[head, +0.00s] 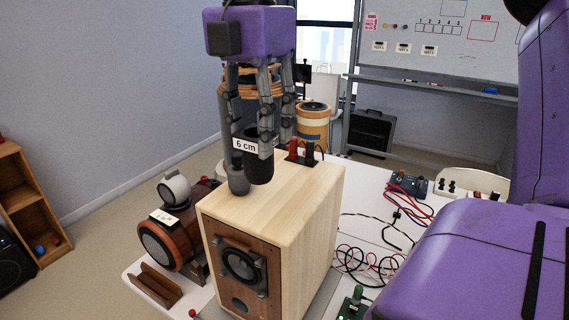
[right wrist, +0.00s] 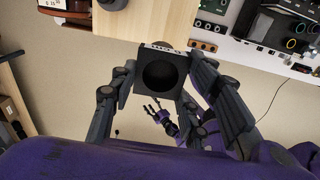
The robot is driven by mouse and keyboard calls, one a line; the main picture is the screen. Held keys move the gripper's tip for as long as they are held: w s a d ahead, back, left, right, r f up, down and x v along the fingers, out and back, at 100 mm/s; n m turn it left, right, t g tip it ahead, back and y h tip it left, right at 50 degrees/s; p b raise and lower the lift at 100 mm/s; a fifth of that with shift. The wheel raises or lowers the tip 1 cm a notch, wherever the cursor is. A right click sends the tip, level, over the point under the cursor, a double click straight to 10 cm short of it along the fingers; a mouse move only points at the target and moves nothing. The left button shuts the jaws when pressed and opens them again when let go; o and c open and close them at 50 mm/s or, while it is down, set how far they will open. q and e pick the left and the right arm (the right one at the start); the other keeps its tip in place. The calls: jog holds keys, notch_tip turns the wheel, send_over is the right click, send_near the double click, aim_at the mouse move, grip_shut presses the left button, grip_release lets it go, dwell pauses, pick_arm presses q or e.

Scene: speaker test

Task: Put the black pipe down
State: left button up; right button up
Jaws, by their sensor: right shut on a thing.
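The black pipe (head: 259,165), with a white "6 cm" label, is upright between the fingers of my right gripper (head: 258,165). That gripper points down and is shut on the pipe. In the head view the pipe's lower end overlaps the top of the pale wooden speaker box (head: 300,190); I cannot tell if they touch. In the right wrist view the pipe (right wrist: 160,75) shows its round dark opening between the fingers, with the box (right wrist: 150,18) above it in the picture. My left gripper (right wrist: 160,114) shows small beyond the pipe, fingers spread and empty.
Red and black terminals (head: 301,151) stand at the box's back edge. A brown drum-shaped speaker (head: 172,243) lies left of it. A yellow-banded cylinder (head: 313,122) stands behind. Cables (head: 362,262) and a small circuit board (head: 354,304) lie on the white table to the right.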

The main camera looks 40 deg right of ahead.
pick_arm(q)
jog(key=shift+w+d+r+p, duration=0.4)
jog(key=shift+r+p, duration=0.25)
jog(key=shift+r, duration=0.05)
pick_arm(e)
jog(key=shift+w+d+f, duration=0.3)
jog(key=shift+d+f, duration=0.95)
jog(key=shift+f, duration=0.45)
jog(key=shift+w+d+f, duration=0.25)
jog(key=shift+d+f, duration=1)
jog(key=shift+f, duration=0.45)
jog(key=shift+w+d+f, duration=0.3)
jog(key=shift+d+f, duration=0.95)
jog(key=shift+f, duration=0.45)
jog(key=shift+f, duration=0.1)
jog(key=o, duration=1.2)
